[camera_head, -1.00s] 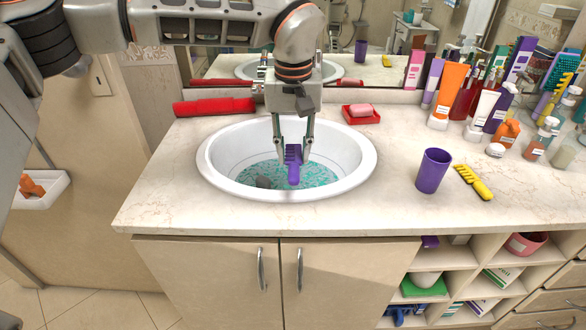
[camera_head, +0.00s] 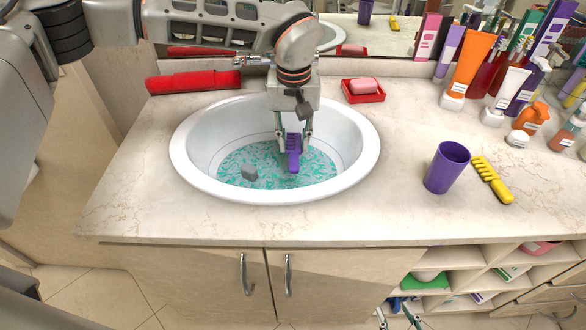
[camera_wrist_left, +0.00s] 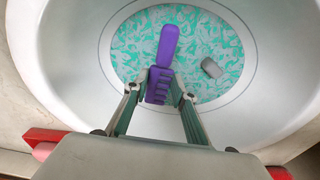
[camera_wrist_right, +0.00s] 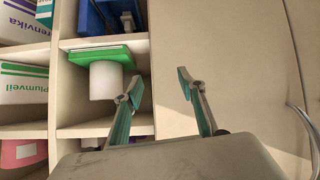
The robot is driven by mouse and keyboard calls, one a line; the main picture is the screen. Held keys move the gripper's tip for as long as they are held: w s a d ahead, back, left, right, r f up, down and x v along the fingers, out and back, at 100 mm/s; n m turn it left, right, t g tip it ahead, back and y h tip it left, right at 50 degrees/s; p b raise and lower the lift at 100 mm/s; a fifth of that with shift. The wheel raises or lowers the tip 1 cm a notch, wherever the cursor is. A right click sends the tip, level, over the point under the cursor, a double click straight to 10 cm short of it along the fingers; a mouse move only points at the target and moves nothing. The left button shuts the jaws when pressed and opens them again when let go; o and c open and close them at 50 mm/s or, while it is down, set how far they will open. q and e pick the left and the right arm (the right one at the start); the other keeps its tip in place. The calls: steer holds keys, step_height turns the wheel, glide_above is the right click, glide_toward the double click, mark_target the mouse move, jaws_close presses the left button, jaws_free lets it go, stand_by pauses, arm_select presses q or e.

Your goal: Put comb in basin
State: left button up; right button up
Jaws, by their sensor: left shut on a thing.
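My left gripper (camera_head: 294,145) is shut on a purple comb (camera_head: 293,160) and holds it inside the white basin (camera_head: 275,198). The comb also shows in the left wrist view (camera_wrist_left: 164,50), with its toothed end between the fingers (camera_wrist_left: 159,92) and its handle pointing away. It is over the basin's teal-and-white patterned floor (camera_wrist_left: 215,45); I cannot tell whether it touches that floor. A yellow comb (camera_head: 491,180) lies on the counter to the right. My right gripper (camera_wrist_right: 157,83) is open and empty, low in front of the cabinet shelves.
A small grey piece (camera_head: 248,172) lies in the basin. A purple cup (camera_head: 447,168) stands right of the basin. A red soap dish (camera_head: 363,97) and a red object (camera_head: 193,82) are behind it. Bottles crowd the back right. The front left counter (camera_head: 130,205) is clear.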

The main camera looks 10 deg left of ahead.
arm_select(q)
glide_above(294, 177)
step_height(294, 177, down, 6)
steer(key=shift+s+r, duration=0.1)
steer(key=shift+s, duration=0.05)
steer(key=shift+f, duration=2.1)
arm_select(e)
steer(key=shift+w, duration=0.3)
arm_select(q)
steer(key=o, duration=0.8)
steer(key=shift+f, duration=0.15)
steer(key=shift+r, duration=0.4)
steer(key=r, duration=1.1)
steer(key=shift+s+r, duration=0.3)
arm_select(e)
steer(key=shift+r, duration=0.15)
arm_select(q)
steer(key=shift+d, duration=0.1)
arm_select(e)
steer(key=shift+r, duration=0.1)
